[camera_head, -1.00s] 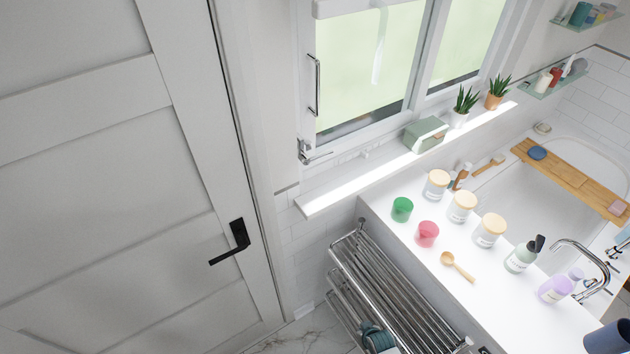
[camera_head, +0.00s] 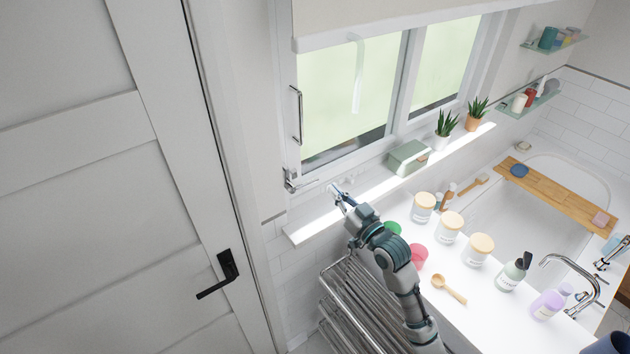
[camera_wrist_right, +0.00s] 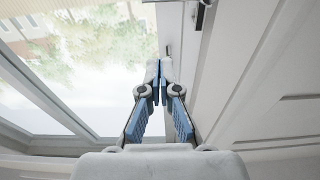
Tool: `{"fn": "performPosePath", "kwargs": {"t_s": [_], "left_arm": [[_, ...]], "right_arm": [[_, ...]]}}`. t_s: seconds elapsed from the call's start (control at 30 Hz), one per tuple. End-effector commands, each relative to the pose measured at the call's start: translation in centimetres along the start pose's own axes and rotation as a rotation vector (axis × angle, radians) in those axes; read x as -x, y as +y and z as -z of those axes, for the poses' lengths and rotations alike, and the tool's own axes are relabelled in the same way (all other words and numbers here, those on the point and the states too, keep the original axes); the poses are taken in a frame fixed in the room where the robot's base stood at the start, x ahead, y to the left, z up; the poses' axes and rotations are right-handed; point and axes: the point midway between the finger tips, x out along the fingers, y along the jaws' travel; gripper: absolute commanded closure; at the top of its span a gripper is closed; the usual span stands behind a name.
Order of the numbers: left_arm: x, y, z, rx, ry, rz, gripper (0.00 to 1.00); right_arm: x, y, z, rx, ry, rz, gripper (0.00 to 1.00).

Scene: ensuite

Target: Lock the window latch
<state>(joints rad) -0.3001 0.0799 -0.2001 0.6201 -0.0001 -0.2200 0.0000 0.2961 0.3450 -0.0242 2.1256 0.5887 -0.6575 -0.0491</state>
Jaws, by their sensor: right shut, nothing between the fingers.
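The window latch (camera_head: 291,183) is a small metal lever at the lower left corner of the window frame, with its handle sticking out to the right. My right gripper (camera_head: 336,188) is just right of the latch, above the sill, and apart from it as far as I can see. In the right wrist view the gripper (camera_wrist_right: 157,82) is shut with its fingertips together and nothing between them. The window pane (camera_wrist_right: 95,70) lies to its left there, and a small dark metal piece shows at the top. My left gripper is not in view.
The window sill (camera_head: 308,225) holds a green box (camera_head: 407,158) and two potted plants. A white door (camera_head: 90,200) with a black handle stands left. Below are a metal towel rack (camera_head: 345,290) and a counter with jars, cups and bottles.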

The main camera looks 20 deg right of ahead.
Motion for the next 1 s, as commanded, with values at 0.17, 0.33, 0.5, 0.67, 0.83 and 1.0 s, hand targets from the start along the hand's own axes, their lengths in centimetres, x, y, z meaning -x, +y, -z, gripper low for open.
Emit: {"fn": "performPosePath", "kwargs": {"t_s": [0.17,0.33,0.5,0.67,0.83,1.0], "left_arm": [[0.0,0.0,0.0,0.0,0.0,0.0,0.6],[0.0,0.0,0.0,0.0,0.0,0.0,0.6],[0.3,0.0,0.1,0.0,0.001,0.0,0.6],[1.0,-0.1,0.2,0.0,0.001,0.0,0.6],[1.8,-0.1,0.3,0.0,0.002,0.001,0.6],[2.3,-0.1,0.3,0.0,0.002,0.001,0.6]], "right_arm": [[0.0,0.0,0.2,0.0,0.006,0.001,1.0],[-0.1,0.0,0.2,0.0,0.004,0.0,1.0],[-1.4,0.1,0.3,-0.003,0.006,0.0,1.0],[-4.3,0.0,0.4,-0.003,0.005,0.0,1.0],[-8.1,0.0,0.5,-0.003,0.004,0.001,1.0],[-9.7,0.0,-1.0,-0.001,-0.002,0.0,1.0]]}}
